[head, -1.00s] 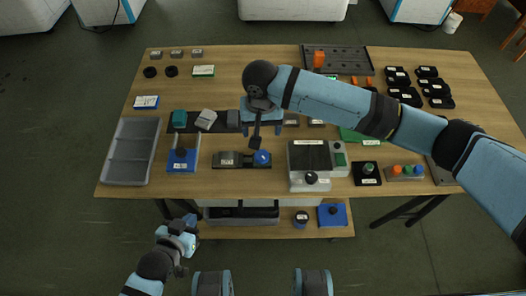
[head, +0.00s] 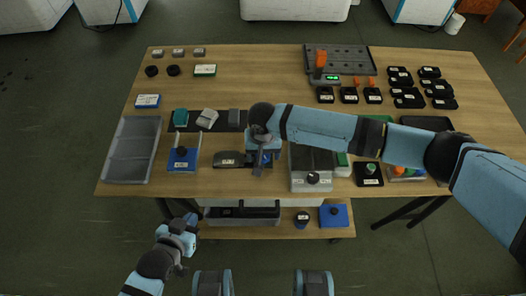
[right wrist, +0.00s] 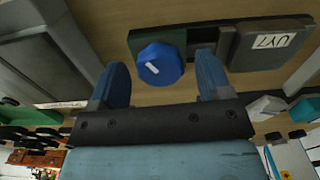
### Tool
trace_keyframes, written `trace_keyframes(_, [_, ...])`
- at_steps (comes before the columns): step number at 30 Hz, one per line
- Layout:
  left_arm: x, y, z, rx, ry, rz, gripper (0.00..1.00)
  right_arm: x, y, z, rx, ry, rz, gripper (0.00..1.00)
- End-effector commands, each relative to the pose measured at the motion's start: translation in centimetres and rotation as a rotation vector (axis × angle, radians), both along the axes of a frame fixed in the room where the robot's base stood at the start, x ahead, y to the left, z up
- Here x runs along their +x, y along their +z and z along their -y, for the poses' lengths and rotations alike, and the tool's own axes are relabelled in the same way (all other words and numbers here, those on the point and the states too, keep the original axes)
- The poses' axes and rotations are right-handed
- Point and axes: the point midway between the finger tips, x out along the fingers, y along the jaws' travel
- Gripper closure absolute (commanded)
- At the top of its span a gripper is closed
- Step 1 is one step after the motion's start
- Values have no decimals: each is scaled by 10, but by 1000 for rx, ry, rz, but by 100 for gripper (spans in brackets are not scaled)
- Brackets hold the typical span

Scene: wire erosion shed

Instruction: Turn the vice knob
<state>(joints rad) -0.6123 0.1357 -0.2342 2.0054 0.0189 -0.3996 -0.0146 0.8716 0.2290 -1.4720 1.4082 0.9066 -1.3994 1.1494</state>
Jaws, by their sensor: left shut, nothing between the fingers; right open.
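The vice (head: 228,159) is a dark block lying near the front middle of the table. Its blue knob (head: 267,160) is at the right end and mostly hidden by my right gripper (head: 261,157) in the head view. In the right wrist view the knob (right wrist: 160,64) is round and faceted with a white mark, beside the grey vice body labelled UY7 (right wrist: 268,45). My right gripper's open fingers stand on either side of the knob, with gaps visible. My left gripper (head: 187,222) is shut and empty, in front of the table's left part.
A blue block with a black knob (head: 183,160) stands left of the vice, and a grey machine box (head: 311,181) stands close on its right. A grey tray (head: 148,122) lies at the table's left. A lower shelf (head: 320,231) holds a bin.

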Motion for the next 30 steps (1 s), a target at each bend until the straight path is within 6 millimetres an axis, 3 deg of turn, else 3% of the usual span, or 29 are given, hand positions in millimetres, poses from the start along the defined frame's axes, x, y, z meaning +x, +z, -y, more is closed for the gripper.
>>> trace_keyframes(2, [0,0,0,0,0,0,100,0,0,0,0,0,0,31])
trace_keyframes(8, [0,0,0,0,0,1,100,0,0,0,0,0,0,77])
trace_keyframes(20, [0,9,0,2,-1,8,100,0,2,0,0,57,-2,78])
trace_keyframes(30, [-2,26,-1,12,-6,4,100,-1,4,0,0,306,-4,78])
